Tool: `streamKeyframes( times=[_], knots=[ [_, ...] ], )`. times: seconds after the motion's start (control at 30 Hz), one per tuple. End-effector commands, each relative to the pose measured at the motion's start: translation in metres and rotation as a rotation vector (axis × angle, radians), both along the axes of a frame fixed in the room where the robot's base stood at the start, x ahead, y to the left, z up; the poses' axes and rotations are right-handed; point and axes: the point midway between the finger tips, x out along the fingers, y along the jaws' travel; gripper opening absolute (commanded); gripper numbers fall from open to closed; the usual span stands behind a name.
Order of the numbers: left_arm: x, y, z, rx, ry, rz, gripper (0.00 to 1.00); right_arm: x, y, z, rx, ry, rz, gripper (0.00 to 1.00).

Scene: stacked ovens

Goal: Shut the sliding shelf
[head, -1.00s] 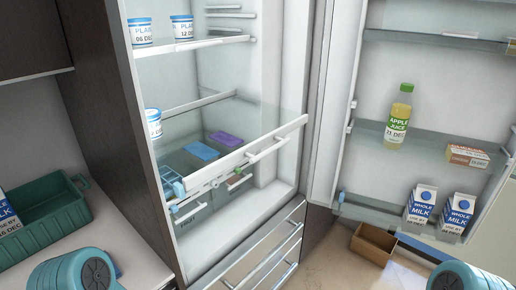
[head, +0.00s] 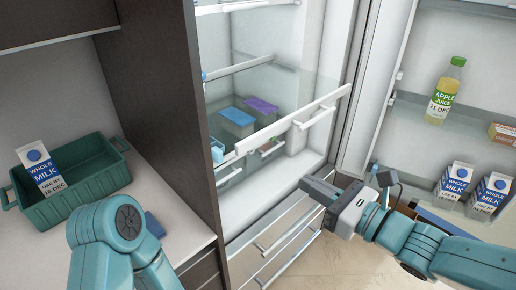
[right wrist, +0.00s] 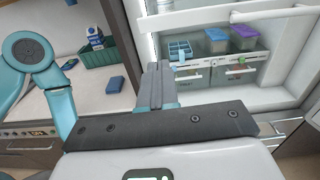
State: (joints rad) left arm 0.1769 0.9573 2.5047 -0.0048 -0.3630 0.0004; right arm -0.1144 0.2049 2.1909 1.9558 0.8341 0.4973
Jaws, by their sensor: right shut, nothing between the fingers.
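The sliding shelf (head: 268,133) is a glass shelf with a white front rail in the open fridge. It sticks out from the fridge interior. Its white bar handle (head: 314,118) is on the front of the rail. In the right wrist view the rail (right wrist: 190,20) crosses the top. My right gripper (head: 312,188) is shut and empty, below and in front of the rail and apart from it. Its closed fingers (right wrist: 160,86) point toward the fridge in the right wrist view. My left arm shows at the lower left of the head view, but its gripper is out of sight.
The open fridge door (head: 405,125) at right holds apple juice (head: 446,90) and milk cartons (head: 455,182). Lidded containers (head: 237,120) sit below the glass. Drawers (head: 275,240) are under the fridge compartment. A green crate (head: 95,178) with a milk carton stands on the left counter.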

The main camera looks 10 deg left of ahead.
Motion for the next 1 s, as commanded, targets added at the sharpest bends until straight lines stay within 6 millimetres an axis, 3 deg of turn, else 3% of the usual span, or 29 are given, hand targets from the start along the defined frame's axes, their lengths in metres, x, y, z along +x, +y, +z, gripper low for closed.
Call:
streamKeyframes(
  times=[0.17, 0.7, 1.0],
  knots=[
    [0.0, 0.0, 0.004, 0.0, 0.0, -0.001, 0.94, 0.01, 0.006, 0.011, 0.037, -0.004, -0.01, 0.0],
    [0.0, 0.0, 0.034, 0.0, 0.0, -0.001, 0.94, 0.072, 0.093, 0.01, 0.03, -0.002, -0.01, 0.0],
    [0.0, 0.0, 0.039, 0.0, 0.0, -0.001, 0.94, 0.083, 0.111, 0.008, 0.03, -0.003, -0.012, 0.0]
  ],
)
